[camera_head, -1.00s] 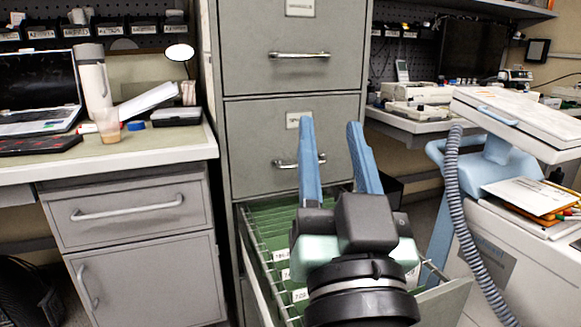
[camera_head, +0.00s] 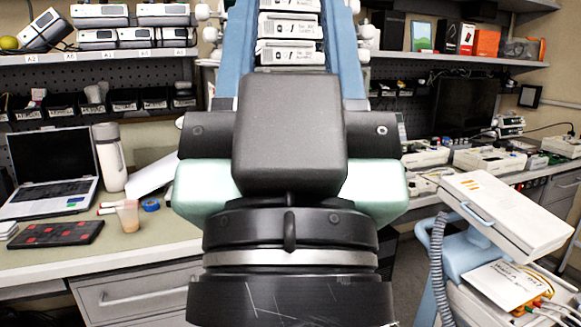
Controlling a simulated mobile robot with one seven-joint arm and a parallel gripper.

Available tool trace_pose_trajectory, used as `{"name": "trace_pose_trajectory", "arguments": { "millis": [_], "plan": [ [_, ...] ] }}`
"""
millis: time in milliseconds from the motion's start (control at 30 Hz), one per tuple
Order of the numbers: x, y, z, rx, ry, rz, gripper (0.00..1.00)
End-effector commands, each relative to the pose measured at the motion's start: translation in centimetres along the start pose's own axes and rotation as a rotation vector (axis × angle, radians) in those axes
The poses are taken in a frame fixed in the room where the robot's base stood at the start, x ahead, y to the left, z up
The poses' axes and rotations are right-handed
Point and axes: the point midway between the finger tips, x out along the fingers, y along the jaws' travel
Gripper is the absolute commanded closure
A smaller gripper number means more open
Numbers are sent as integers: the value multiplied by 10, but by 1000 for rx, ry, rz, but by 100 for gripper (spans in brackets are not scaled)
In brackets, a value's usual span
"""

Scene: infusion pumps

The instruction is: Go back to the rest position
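My gripper (camera_head: 290,10) is raised close in front of the camera, pointing up.
On the left, a desk (camera_head: 120,292) holds a laptop (camera_head: 50,170), a white bottle (camera_head: 109,158) and a cup (camera_head: 128,217). Pumps (camera_head: 115,38) stand on the shelf above. On the right is a blue-and-white cart (camera_head: 510,215) with a coiled hose (camera_head: 438,265).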

Motion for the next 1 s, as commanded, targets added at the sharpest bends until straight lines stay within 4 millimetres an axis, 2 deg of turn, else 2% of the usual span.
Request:
{"name": "trace_pose_trajectory", "arguments": {
  "millis": [33, 200, 400, 500, 767, 867, 1000],
  "plan": [
    [23, 0, -22, 0, 0, 0, 55],
    [60, 0, -57, 1, 0, -1, 55],
    [96, 0, -90, 1, -1, -1, 55],
    [106, 0, -100, 1, -1, -1, 55],
    [109, 0, -103, 1, -1, -1, 55],
    [104, 0, -98, 1, -1, -1, 55],
    [87, 0, -82, 1, -1, -1, 55]
  ]
}}
